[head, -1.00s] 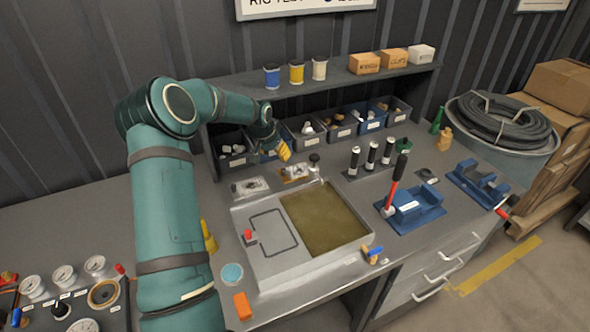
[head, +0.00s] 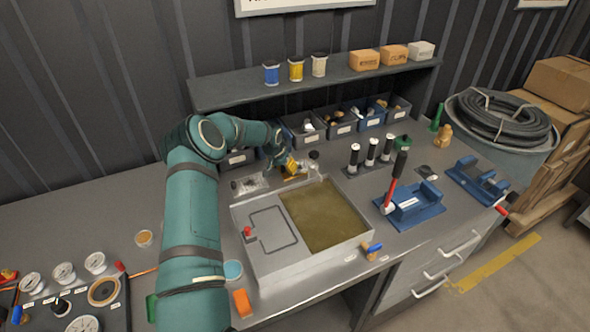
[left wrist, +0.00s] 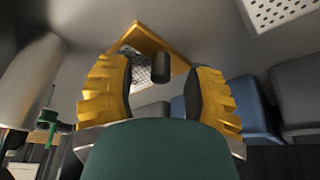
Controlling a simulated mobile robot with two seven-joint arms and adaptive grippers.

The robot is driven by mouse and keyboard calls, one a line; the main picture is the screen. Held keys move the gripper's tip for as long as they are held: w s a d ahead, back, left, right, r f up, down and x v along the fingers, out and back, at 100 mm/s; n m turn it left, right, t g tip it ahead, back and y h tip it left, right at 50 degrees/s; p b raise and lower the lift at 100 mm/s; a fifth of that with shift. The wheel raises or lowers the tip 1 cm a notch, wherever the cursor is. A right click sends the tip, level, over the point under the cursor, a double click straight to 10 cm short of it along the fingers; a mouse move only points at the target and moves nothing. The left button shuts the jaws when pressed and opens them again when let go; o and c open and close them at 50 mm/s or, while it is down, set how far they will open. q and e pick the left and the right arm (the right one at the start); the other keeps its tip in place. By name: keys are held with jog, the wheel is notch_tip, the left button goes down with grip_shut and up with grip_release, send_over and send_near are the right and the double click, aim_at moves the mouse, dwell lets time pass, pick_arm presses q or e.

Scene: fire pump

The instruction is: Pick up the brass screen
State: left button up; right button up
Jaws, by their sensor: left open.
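The brass screen (head: 295,177) lies on the bench top behind the basin, partly covered by my left gripper in the head view. In the left wrist view its yellow frame (left wrist: 163,36) and perforated mesh (left wrist: 137,74) show between and beyond the fingers. A short dark cylinder (left wrist: 155,68) stands out in front of the mesh, between the fingers. My left gripper (head: 289,166) is open just over the screen; its yellow fingers (left wrist: 158,98) are spread wide on either side of the cylinder, apart from it. My right gripper is not in view.
A grey perforated plate (head: 250,184) lies left of the screen. A basin (head: 262,262) of murky liquid stands in front. Bins (head: 305,137) line the back under a shelf (head: 225,92). A dark-topped fitting (head: 314,156) stands close on the right.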

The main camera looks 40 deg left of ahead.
pick_arm(q)
jog(key=shift+f, duration=0.1)
grip_shut()
dwell(0.4)
